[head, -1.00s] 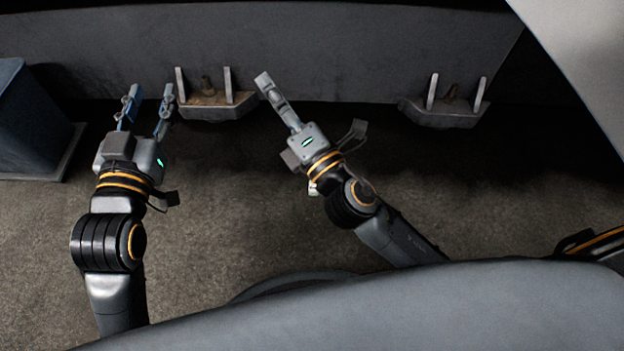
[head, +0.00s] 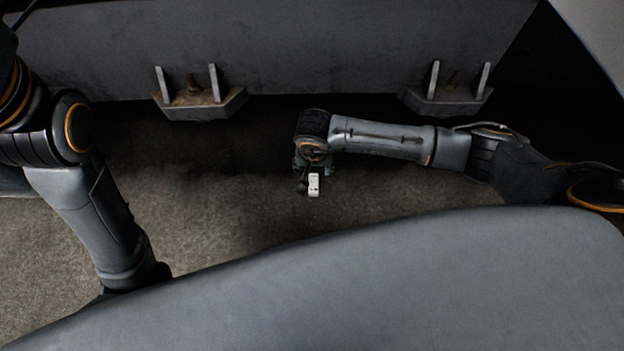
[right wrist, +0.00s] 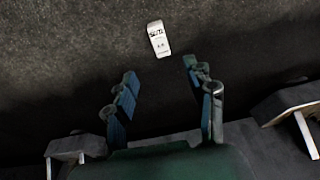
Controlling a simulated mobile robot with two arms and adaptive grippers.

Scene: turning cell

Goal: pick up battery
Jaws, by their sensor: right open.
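The battery (right wrist: 158,39) is a small white block with dark print, lying on the brown-grey floor in the right wrist view. It also shows as a small white patch in the head view (head: 314,185), just below my right wrist. My right gripper (right wrist: 160,72) is open and empty. Its two fingers point toward the battery, which lies beyond the fingertips, roughly in line with the gap between them. In the head view my right gripper (head: 303,181) points down and is mostly hidden under the wrist. My left arm shows at the left, but its gripper is out of the picture.
A grey machine wall (head: 270,45) runs along the back. Two bracket feet with upright prongs stick out at its base, one left (head: 200,104) and one right (head: 447,101). The floor around the battery is clear.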

